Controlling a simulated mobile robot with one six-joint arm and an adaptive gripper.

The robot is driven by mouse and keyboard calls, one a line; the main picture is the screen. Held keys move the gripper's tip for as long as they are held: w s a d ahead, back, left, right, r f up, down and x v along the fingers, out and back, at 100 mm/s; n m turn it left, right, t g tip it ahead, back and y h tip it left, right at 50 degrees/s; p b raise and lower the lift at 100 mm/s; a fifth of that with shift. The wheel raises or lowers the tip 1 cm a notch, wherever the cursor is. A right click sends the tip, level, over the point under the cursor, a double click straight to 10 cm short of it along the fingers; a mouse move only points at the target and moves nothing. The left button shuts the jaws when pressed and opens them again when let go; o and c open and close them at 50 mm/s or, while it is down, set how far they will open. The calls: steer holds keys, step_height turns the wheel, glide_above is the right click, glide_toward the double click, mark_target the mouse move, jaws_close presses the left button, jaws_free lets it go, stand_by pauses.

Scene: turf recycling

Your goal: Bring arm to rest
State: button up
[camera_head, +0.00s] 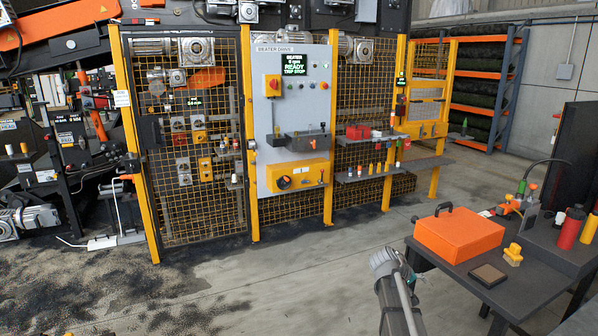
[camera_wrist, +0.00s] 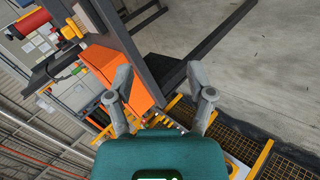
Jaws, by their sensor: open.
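My gripper shows in the wrist view (camera_wrist: 166,88), with its two grey fingers spread apart and nothing between them. In the head view my arm's end (camera_head: 396,290) is low at the bottom, just left of the dark workbench and over the concrete floor. The fingertips are hard to make out in that view. The gripper touches nothing that I can see.
The workbench (camera_head: 535,285) at the right holds an orange case (camera_head: 459,235), a yellow-handled item (camera_head: 513,255) and red bottles (camera_head: 571,228). The beater drive panel (camera_head: 292,110) and yellow-framed mesh fence stand behind. The concrete floor (camera_head: 290,275) between is clear, with dark granules at left.

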steer(key=s+a+g+y+p, duration=0.3)
steer(key=s+a+y+p, duration=0.2)
steer(key=s+a, duration=1.4)
steer(key=s+y, duration=0.3)
steer(key=shift+a+m+y, duration=0.35)
steer(key=shift+m+y, duration=0.05)
steer(key=shift+d, duration=0.1)
